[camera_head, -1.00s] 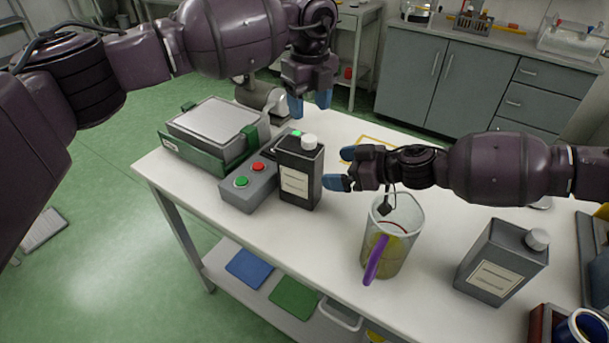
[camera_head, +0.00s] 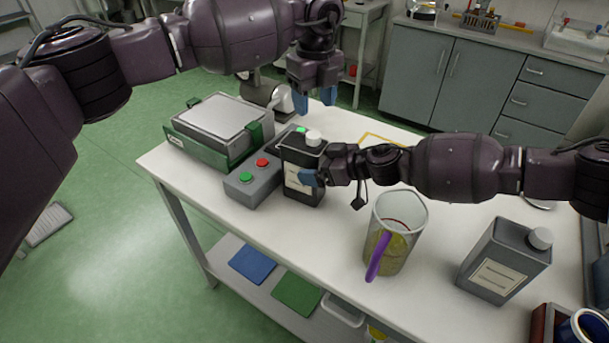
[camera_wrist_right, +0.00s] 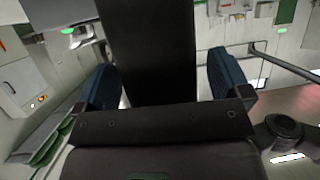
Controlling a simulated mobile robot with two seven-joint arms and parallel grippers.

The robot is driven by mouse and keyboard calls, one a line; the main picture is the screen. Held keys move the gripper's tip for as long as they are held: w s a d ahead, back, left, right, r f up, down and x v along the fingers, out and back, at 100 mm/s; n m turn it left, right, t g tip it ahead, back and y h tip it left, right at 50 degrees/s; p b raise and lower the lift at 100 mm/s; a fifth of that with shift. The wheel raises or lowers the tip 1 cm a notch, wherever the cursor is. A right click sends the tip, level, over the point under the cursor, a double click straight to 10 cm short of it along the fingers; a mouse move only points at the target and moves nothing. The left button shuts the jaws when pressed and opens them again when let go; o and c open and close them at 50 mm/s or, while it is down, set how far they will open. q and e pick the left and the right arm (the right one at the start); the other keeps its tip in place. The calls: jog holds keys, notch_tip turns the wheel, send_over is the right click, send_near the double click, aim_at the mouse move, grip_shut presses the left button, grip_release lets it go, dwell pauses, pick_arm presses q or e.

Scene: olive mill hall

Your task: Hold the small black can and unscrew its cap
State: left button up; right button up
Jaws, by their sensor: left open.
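The small black can (camera_head: 300,152) stands upright on the white table (camera_head: 345,225), with a white cap (camera_head: 313,138) on top and a pale label on its front. My right gripper (camera_head: 314,172) is at the can's right side, one blue finger in front of it; the other finger is hidden. In the right wrist view the dark can (camera_wrist_right: 150,45) stands between the two spread fingers, with a gap at the right finger. My left gripper (camera_head: 315,98) is open and empty, pointing down above and behind the cap.
A control box (camera_head: 252,184) with green and red buttons sits just left of the can, beside a green-and-grey device (camera_head: 213,125). A clear jug (camera_head: 398,215) with a purple handle and a larger grey can (camera_head: 503,262) stand to the right. The table's front edge is close.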

aim_at(313, 134)
jog(key=c, duration=1.4)
pick_arm(q)
jog(key=shift+m, duration=0.3)
pick_arm(e)
grip_shut()
pick_arm(q)
jog(key=m, duration=3)
jog(key=shift+m, duration=0.3)
jog(key=m, duration=0.4)
jog(key=shift+m, duration=0.3)
jog(key=shift+f, duration=4.05)
